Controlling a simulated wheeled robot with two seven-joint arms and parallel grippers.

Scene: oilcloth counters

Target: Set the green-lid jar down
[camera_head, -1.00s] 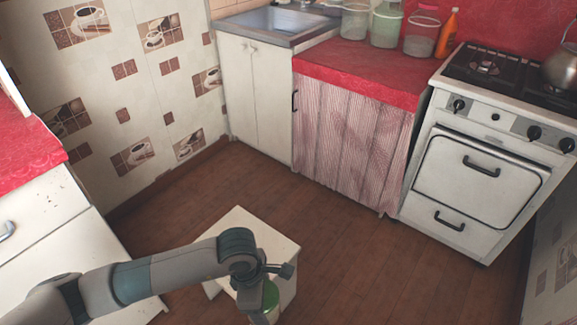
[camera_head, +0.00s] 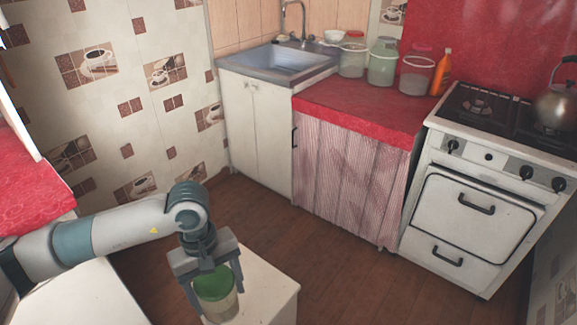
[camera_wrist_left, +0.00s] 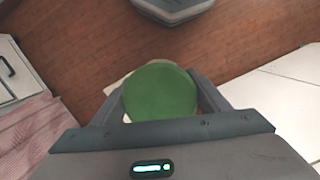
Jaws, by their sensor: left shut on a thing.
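The green-lid jar (camera_head: 219,308) is clear-walled with pale contents and a green lid, low in the head view. My left gripper (camera_head: 212,288) is shut on it from above, one finger on each side near the lid. The lid (camera_wrist_left: 160,91) fills the middle of the left wrist view between the fingers. The jar looks upright. It overlaps the left part of a low white stool (camera_head: 265,292) in the head view; its base is cut off low in the picture, and I cannot tell if it touches the stool. My right gripper is out of view.
A red counter (camera_head: 360,104) with a curtain front holds several clear jars and an orange bottle (camera_head: 441,73). A sink (camera_head: 275,62) is left of it, a white stove (camera_head: 480,190) with a kettle (camera_head: 556,105) right. Brown floor (camera_head: 330,250) is open between.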

